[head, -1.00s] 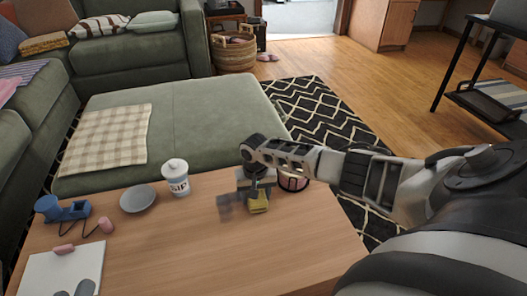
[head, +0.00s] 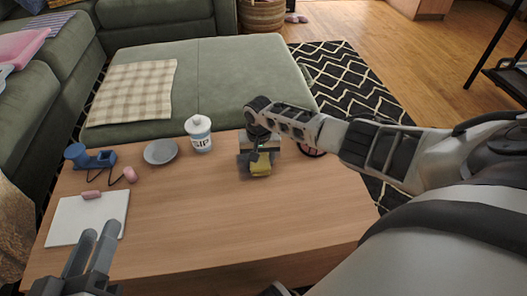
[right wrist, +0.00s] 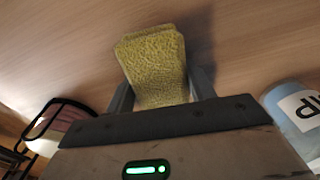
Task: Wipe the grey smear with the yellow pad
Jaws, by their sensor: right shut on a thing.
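The yellow pad (head: 261,166) is gripped by my right gripper (head: 260,152) low over the wooden table, at or very near its surface. In the right wrist view the pad (right wrist: 155,65) sits between the two fingers. A small part of the grey smear (head: 243,168) shows just left of the pad; the rest is hidden by the pad and gripper or not visible. My left gripper (head: 100,234) is at the lower left, fingers slightly apart and empty, near the white board.
A white board (head: 87,218) lies front left. A dark-rimmed pink container (head: 312,152) is right of the gripper. The table's middle front (head: 220,225) is clear.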

